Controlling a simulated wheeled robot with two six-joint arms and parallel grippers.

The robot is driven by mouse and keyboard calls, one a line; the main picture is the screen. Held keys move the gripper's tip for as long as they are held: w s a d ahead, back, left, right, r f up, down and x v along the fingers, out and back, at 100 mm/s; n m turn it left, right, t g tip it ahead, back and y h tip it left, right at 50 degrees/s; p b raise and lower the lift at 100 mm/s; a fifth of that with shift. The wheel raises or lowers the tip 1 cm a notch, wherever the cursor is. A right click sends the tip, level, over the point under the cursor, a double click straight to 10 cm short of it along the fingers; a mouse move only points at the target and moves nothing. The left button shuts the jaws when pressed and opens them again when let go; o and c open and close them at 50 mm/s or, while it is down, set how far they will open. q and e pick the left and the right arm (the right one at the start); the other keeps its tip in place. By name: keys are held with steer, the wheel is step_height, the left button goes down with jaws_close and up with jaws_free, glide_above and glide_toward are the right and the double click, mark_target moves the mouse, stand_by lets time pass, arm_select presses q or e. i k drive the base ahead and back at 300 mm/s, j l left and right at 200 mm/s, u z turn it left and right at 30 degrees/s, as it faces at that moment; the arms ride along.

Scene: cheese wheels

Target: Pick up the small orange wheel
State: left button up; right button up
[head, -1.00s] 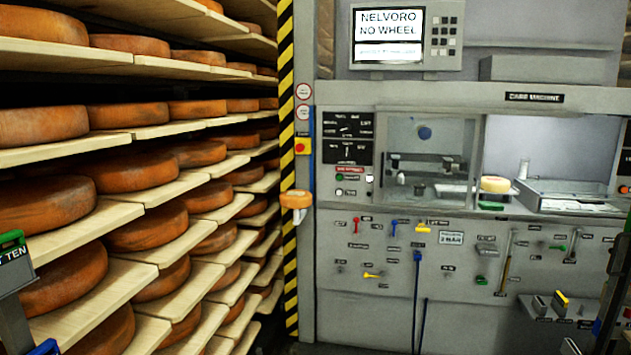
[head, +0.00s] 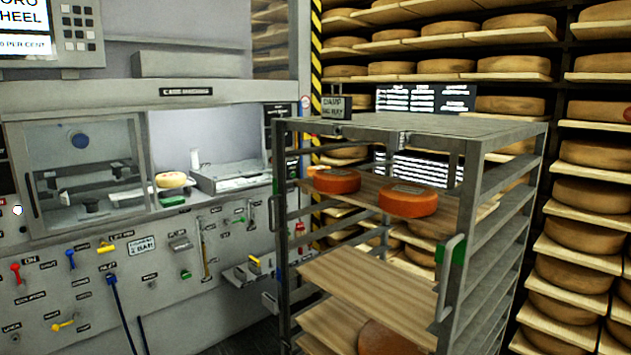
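I cannot tell whether either is the small orange wheel. The small orange wheel on a bracket by the striped post, seen earlier, is out of view now. A darker orange wheel (head: 388,340) lies lower in the rack, partly cut off by the bottom edge. Neither of my grippers is in view.
The metal rack (head: 487,145) has upright posts and a green-marked handle (head: 450,262). The grey machine (head: 230,120) on the left holds a small pale yellow wheel (head: 171,180). Shelves of brown wheels (head: 594,191) line the back and right.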

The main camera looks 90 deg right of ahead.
mark_target(333, 180)
steer(key=l+z, duration=0.15)
steer(key=z, duration=3.6)
steer(key=i+j+z, duration=0.2)
steer(key=j+z, duration=0.2)
steer(key=j, duration=0.25)
steer(key=i+j+z, duration=0.1)
steer(key=j+z, duration=0.3)
steer(key=j, duration=0.25)
steer(key=j+z, duration=0.35)
steer(key=j, duration=0.35)
